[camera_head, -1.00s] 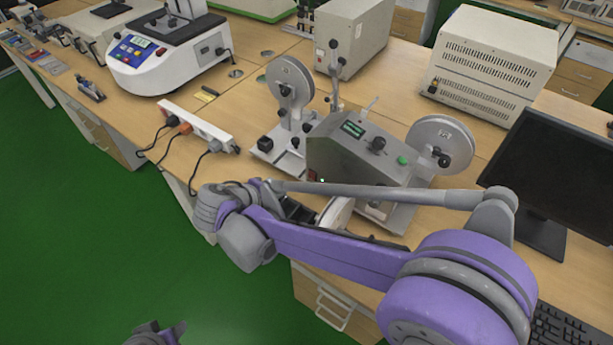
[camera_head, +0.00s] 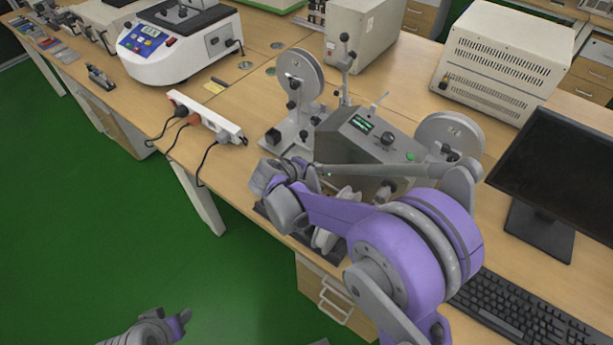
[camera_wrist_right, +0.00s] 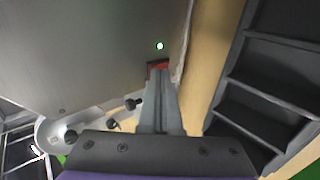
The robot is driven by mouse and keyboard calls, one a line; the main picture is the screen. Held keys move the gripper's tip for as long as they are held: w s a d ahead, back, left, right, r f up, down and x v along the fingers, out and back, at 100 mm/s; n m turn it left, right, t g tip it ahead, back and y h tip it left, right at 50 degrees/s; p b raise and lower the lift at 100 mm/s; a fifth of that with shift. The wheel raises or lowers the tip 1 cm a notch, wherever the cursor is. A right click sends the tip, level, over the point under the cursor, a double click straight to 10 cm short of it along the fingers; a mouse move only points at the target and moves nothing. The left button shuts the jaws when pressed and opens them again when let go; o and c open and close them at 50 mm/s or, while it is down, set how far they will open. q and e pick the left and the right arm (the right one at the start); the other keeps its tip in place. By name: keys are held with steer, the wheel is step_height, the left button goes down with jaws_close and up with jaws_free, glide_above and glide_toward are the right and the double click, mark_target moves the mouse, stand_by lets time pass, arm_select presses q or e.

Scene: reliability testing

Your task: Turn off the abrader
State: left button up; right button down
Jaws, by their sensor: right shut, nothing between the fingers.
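The abrader (camera_head: 350,146) is a grey metal machine with a lit green display, a knob, a green button and large discs on both sides. In the right wrist view its grey panel (camera_wrist_right: 90,45) carries a lit green lamp (camera_wrist_right: 160,46) and a red switch (camera_wrist_right: 158,65) near the panel edge. My right gripper (camera_wrist_right: 159,78) is shut and empty, its tips at the red switch and covering its lower part. I cannot tell whether they touch. In the head view the switch is hidden by my right arm. My left gripper (camera_head: 180,322) is low at the left, away from the bench.
A white power strip (camera_head: 206,117) with plugs lies left of the abrader. A monitor (camera_head: 560,170) and keyboard (camera_head: 530,318) stand to the right. Beige boxes (camera_head: 500,65) stand behind. The green floor (camera_head: 90,230) in front of the bench is clear.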

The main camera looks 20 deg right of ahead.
stand_by(0.3)
steer(key=shift+w+d+r, duration=0.2)
steer(key=shift+w+d, duration=0.1)
steer(key=shift+d, duration=0.25)
steer(key=shift+r, duration=0.2)
steer(key=shift+r+p, duration=0.45)
steer(key=shift+r, duration=0.2)
steer(key=shift+a, duration=0.1)
